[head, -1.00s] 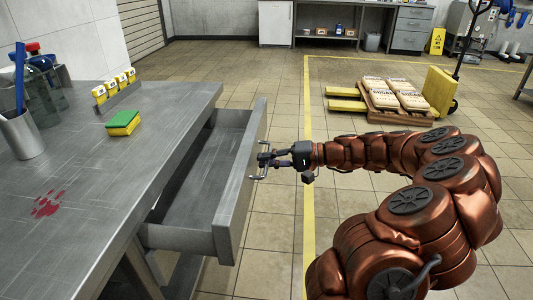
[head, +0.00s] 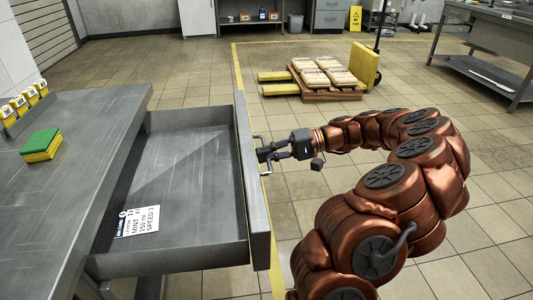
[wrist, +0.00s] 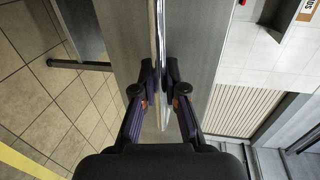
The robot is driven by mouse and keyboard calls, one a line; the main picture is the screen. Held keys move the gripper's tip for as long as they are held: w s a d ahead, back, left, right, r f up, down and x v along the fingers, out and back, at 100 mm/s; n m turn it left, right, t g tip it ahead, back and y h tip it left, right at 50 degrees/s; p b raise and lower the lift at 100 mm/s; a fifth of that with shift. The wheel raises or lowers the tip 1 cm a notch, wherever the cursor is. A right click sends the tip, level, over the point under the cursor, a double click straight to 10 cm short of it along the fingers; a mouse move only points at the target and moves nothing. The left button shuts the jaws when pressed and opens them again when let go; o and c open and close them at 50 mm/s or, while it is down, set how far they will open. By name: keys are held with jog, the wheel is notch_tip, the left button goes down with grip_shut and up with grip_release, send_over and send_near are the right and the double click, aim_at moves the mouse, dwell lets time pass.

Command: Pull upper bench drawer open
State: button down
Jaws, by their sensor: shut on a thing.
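The upper bench drawer (head: 243,190) is pulled well out from under the grey metal bench (head: 75,150). A white printed card (head: 138,221) lies inside on its floor, near the front left corner. My gripper (head: 266,154) is at the drawer's front face, shut on the bar handle (head: 262,140). In the wrist view, the fingers of my gripper (wrist: 161,88) close from both sides on the handle (wrist: 161,50), with the drawer front (wrist: 205,40) just beyond.
A green and yellow sponge (head: 41,145) and several small yellow boxes (head: 20,102) are on the bench top. A pallet with sacks (head: 325,72) stands on the floor farther back.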

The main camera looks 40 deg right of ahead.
jog(key=c, duration=1.2)
grip_release()
jog(key=shift+d, duration=0.1)
jog(key=v, duration=0.7)
jog(key=shift+s+d, duration=0.15)
jog(key=shift+d, duration=0.05)
